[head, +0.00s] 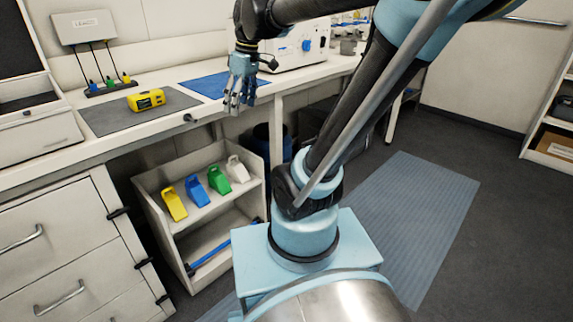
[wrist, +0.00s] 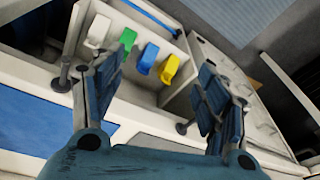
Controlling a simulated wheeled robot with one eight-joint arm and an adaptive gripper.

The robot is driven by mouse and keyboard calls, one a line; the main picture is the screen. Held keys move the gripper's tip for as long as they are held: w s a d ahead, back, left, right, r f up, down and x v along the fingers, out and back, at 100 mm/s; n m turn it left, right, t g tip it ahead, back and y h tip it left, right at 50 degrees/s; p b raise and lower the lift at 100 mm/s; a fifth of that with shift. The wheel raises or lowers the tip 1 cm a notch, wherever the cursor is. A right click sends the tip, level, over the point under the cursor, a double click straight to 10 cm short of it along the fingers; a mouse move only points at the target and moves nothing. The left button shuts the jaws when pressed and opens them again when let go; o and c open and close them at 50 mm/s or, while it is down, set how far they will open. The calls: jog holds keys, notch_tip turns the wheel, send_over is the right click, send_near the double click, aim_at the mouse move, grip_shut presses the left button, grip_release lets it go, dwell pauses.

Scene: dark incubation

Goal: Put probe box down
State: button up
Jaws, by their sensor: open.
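A yellow box with a dark marked face (head: 146,100), which looks like the probe box, lies on the dark grey mat (head: 110,122) on the bench. It stands apart from my gripper and is not seen in the wrist view. My gripper (head: 240,98) is open and empty, fingers pointing down, near the bench's front edge by the blue mat (head: 212,84). In the wrist view my gripper's (wrist: 166,55) fingers are spread wide with nothing between them.
A lead holder (head: 108,86) with colored plugs stands behind the yellow box. Below the bench, a white shelf unit (head: 160,190) holds yellow, blue, green and white scoop-like items. A white machine (head: 298,46) stands on the bench right of my gripper. Thin posts jut from the bench front.

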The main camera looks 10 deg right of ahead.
jog(key=s+d+f+m+h, duration=0.1)
jog(key=s+d+f+m, duration=0.4)
jog(key=f, duration=0.3)
jog(key=s+d+f+m+t+h, duration=0.1)
jog(key=s+d+f+m, duration=0.4)
jog(key=s+d+f, duration=0.1)
notch_tip(320, 180, down, 2)
jog(key=shift+s+d+f, duration=0.25)
jog(key=shift+s, duration=0.55)
jog(key=shift+w+f, duration=0.2)
jog(key=shift+w, duration=0.15)
